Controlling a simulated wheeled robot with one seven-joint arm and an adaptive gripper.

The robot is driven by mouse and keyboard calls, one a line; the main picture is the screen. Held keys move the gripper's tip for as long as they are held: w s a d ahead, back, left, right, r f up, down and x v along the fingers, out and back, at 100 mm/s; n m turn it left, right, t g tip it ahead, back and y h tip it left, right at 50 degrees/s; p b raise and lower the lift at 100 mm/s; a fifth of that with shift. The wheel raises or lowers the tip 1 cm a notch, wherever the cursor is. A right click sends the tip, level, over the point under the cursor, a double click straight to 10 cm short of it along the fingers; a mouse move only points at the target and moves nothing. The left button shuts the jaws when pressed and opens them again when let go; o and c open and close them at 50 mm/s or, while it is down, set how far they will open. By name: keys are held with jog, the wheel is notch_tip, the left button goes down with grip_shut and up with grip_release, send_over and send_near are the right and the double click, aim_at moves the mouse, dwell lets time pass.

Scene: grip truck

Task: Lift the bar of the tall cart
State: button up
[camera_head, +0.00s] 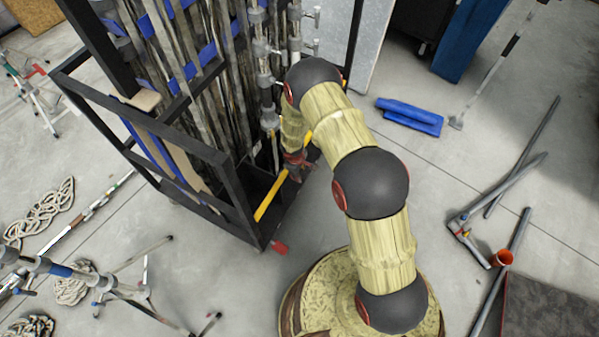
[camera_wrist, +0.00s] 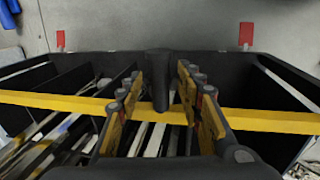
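The tall cart (camera_head: 235,195) is a black frame packed with upright poles and pipes, left of my arm in the head view. Its yellow bar (camera_head: 270,197) runs slanting across its near right side; in the wrist view the yellow bar (camera_wrist: 275,121) crosses the whole picture. My gripper (camera_head: 297,163) is at this bar, partly hidden by my arm. In the wrist view my gripper (camera_wrist: 160,78) is open, one finger each side of a black post (camera_wrist: 159,65). The bar shows between the fingers; I cannot tell whether they touch it.
Red tabs (camera_wrist: 246,35) stick out beyond the cart's black rim. A blue object (camera_head: 410,116) and loose grey pipes (camera_head: 500,185) lie on the floor to the right. Rope coils (camera_head: 40,212) and metal stands (camera_head: 125,288) are at left. Floor in front of the cart is clear.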

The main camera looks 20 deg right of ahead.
jog(key=shift+c, duration=0.5)
jog(key=c, duration=0.8)
grip_shut()
